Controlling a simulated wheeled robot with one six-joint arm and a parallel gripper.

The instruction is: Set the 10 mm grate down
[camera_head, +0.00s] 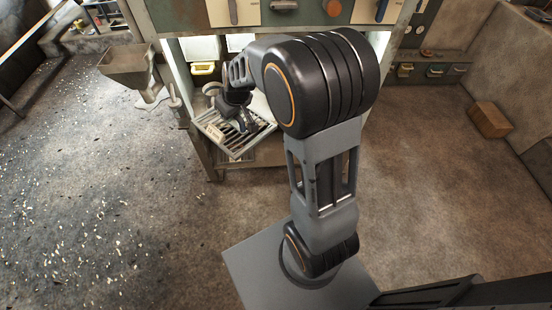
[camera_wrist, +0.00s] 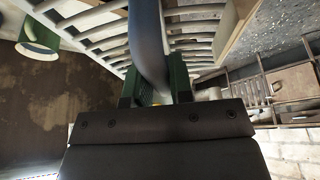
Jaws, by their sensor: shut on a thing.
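The grate (camera_head: 232,148), a light frame with slanting parallel bars, is at the open front of the machine, left of my arm in the head view. It looks tilted, and a small pale tag sits on its left side. My gripper (camera_head: 240,124) is over the grate, partly hidden by my arm. In the wrist view, the green fingers of my gripper (camera_wrist: 154,88) are shut on a dark curved handle (camera_wrist: 147,42), with the grate's pale bars (camera_wrist: 100,32) behind it. I cannot tell whether the grate touches a support.
The machine's panel (camera_head: 300,12) with levers and knobs stands above the opening. A metal hopper (camera_head: 126,60) is left of it, and a yellow-handled bin (camera_head: 204,68) is inside. A brown box (camera_head: 490,119) lies at the right. The floor around is open, with pale scraps at left.

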